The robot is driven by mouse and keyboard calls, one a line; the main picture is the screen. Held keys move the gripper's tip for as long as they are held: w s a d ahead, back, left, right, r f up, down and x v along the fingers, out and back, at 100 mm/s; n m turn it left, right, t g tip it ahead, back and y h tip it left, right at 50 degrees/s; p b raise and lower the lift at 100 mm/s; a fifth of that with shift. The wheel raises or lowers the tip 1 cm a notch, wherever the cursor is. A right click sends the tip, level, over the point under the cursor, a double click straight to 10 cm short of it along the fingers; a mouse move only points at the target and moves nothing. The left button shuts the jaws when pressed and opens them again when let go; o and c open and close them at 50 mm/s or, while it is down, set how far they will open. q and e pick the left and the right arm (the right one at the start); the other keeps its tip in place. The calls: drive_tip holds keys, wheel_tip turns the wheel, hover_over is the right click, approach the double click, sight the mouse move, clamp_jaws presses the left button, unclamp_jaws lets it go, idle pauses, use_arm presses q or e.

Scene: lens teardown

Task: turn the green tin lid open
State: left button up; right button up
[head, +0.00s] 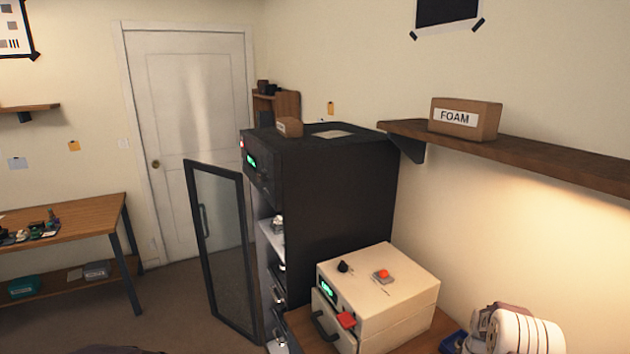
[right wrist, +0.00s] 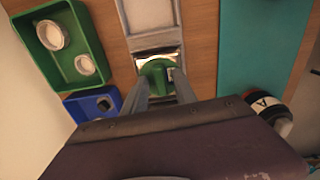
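In the right wrist view a round green lid (right wrist: 153,74) lies at the middle, in front of a shiny metal edge. My right gripper (right wrist: 160,84) reaches to it with its two grey fingers apart, one on each side of the green part. I cannot tell whether the fingers press on the lid or only stand around it. The body of the tin is mostly hidden by the lid and fingers. In the head view neither the lid nor a gripper tip shows. My left gripper is out of view.
The right wrist view shows a green tray (right wrist: 51,77) with round pale parts, a blue holder (right wrist: 77,107), a teal mat (right wrist: 248,60) and a black-and-white cylinder (right wrist: 268,104). In the head view a cream box (head: 395,292) stands beside a black cabinet (head: 345,190) with its glass door open.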

wheel_tip(320, 180, up, 2)
drive_tip(key=shift+w+a+p, duration=0.1)
drive_tip(key=shift+p, duration=1.15)
drive_tip(key=r+p, duration=0.2)
drive_tip(key=r, duration=0.1)
drive_tip(key=r+p, duration=0.1)
drive_tip(key=shift+s+r, duration=0.25)
drive_tip(key=shift+r, duration=0.25)
drive_tip(key=shift+w+f, duration=0.2)
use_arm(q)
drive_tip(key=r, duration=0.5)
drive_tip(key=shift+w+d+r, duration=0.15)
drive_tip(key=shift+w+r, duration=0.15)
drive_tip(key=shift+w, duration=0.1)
use_arm(e)
drive_tip(key=shift+r, duration=0.1)
